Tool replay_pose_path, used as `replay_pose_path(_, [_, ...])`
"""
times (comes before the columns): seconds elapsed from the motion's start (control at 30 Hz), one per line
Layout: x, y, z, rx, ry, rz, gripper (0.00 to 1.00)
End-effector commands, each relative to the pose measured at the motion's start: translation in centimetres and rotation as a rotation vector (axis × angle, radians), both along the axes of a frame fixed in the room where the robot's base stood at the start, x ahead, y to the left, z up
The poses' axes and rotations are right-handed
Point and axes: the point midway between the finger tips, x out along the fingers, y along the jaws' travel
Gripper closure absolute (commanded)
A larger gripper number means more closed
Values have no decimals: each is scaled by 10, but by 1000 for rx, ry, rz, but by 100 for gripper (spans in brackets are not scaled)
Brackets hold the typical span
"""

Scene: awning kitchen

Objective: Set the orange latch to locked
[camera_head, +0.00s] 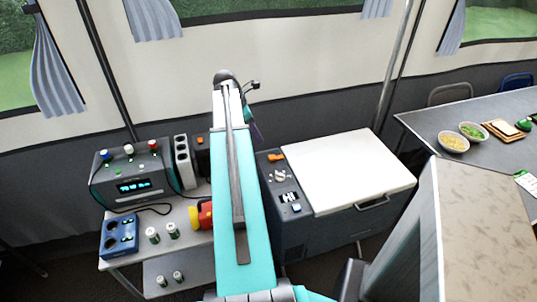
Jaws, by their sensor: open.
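An orange latch (277,157) sits on the dark control strip at the left of the cooler box (325,226), near its back edge. A second small orange part (200,139) shows on a dark unit left of my arm; I cannot tell what it is. My gripper (257,132) is mostly hidden behind my teal arm, and only a dark purple part shows at the arm's right edge. It is open, above and left of the latch, apart from it in the picture. I see nothing held. The latch's exact setting is too small to tell.
The cooler's white lid (350,170) is closed. To the left, a table (185,219) holds a power station (130,172), a blue battery holder (119,236), several cells and a red-yellow item (201,215). A dining table (420,122) with bowls stands right. A beige-topped cabinet (480,230) is at front right.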

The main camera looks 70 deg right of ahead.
Motion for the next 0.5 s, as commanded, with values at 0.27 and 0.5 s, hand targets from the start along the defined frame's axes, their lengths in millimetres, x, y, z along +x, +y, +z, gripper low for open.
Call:
replay_pose_path(0.27, [-5, -3, -8, 1, 1, -4, 58])
replay_pose_path(0.5, [-13, -9, -28, 3, 1, -7, 58])
